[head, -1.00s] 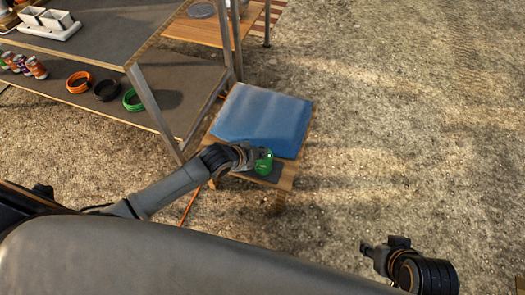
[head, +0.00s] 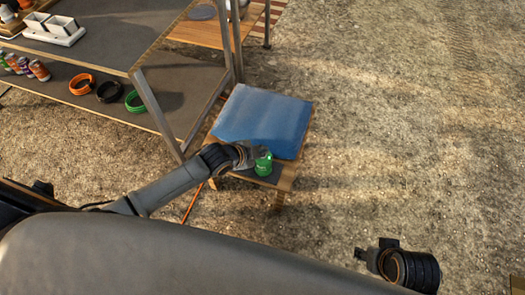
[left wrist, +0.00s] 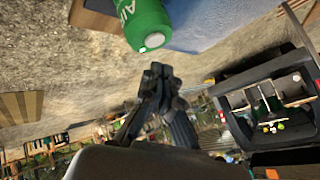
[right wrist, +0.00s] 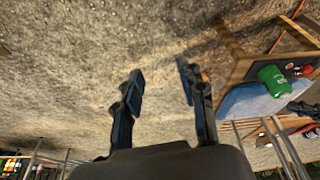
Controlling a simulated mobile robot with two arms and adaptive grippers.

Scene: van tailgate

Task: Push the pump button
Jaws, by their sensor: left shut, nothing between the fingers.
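A green cylinder (head: 264,164) with white lettering stands on a dark pad on a small wooden stand. In the left wrist view the cylinder (left wrist: 138,14) shows a round white disc (left wrist: 153,40) on its end facing the camera; I cannot tell if that is the pump button. My left gripper (head: 256,153) is shut and empty, close to the cylinder. In the left wrist view its fingertips (left wrist: 160,72) are apart from the disc. The cylinder (right wrist: 275,81) also shows in the right wrist view, near a small red part (right wrist: 307,69) on the pad. My right gripper (right wrist: 158,78) is open and empty over bare ground.
A blue block (head: 264,118) fills the back of the stand (head: 287,177). A shelf unit (head: 140,75) with metal posts stands to the left, holding cans and green, black and orange rings. An orange cable (head: 192,204) runs beside the stand.

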